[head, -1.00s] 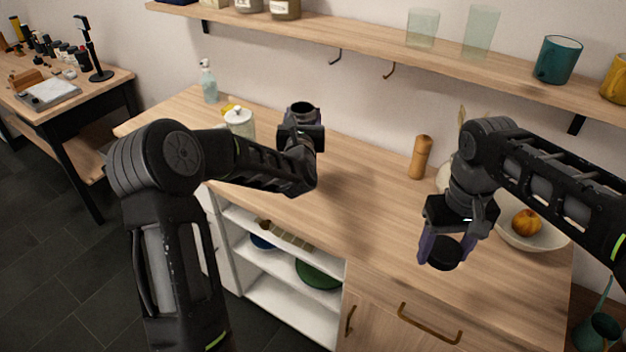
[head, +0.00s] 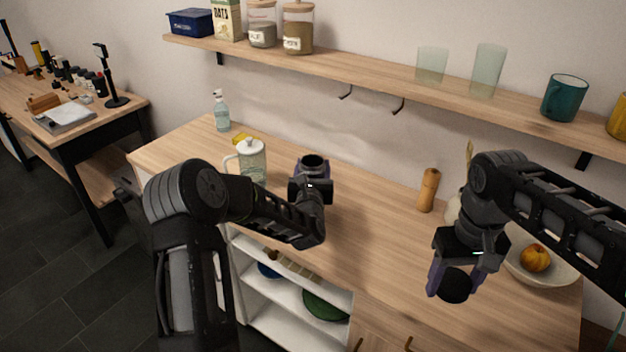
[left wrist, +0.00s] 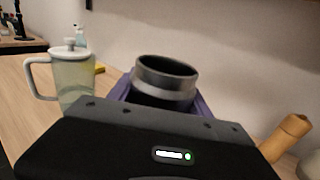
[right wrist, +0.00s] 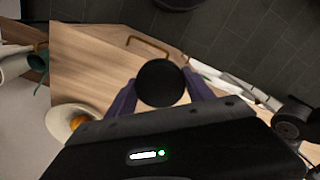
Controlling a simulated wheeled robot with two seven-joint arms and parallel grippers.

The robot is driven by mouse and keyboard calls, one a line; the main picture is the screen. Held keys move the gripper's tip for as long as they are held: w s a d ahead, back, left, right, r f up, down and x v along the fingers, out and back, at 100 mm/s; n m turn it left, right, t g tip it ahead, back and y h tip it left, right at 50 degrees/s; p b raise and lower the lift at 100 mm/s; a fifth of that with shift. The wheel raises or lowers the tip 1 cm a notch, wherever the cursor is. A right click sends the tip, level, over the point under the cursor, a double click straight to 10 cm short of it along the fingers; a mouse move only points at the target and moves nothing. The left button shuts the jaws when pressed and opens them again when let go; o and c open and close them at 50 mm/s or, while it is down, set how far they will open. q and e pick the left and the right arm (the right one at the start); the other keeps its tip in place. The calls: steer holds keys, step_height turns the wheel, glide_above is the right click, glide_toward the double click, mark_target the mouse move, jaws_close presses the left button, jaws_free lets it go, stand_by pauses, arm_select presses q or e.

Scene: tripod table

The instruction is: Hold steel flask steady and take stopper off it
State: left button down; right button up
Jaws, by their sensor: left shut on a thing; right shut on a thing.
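The steel flask (left wrist: 165,80) stands upright with its round mouth open in the left wrist view. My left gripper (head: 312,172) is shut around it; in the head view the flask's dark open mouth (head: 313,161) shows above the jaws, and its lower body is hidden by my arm. The black round stopper (head: 455,285) is in my right gripper (head: 452,277), off the flask and well to its right, above the front part of the counter. In the right wrist view the stopper (right wrist: 160,83) sits between the two purple fingers.
A glass pitcher with white lid (head: 252,160) stands left of the flask, with a soap bottle (head: 221,113) behind. A wooden pepper mill (head: 428,190) and a fruit bowl (head: 545,268) are to the right. A shelf (head: 390,92) runs above. The counter's middle is clear.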

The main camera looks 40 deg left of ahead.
arm_select(q)
step_height(320, 180, down, 4)
steer(key=shift+r+p, duration=0.2)
steer(key=shift+p, duration=0.35)
arm_select(e)
steer(key=shift+r, duration=0.55)
arm_select(q)
steer(key=shift+f, duration=0.25)
steer(key=shift+f, duration=0.1)
arm_select(e)
steer(key=shift+f, duration=0.25)
arm_select(q)
steer(key=shift+c, duration=2.3)
jaws_free()
arm_select(e)
steer(key=shift+r, duration=0.1)
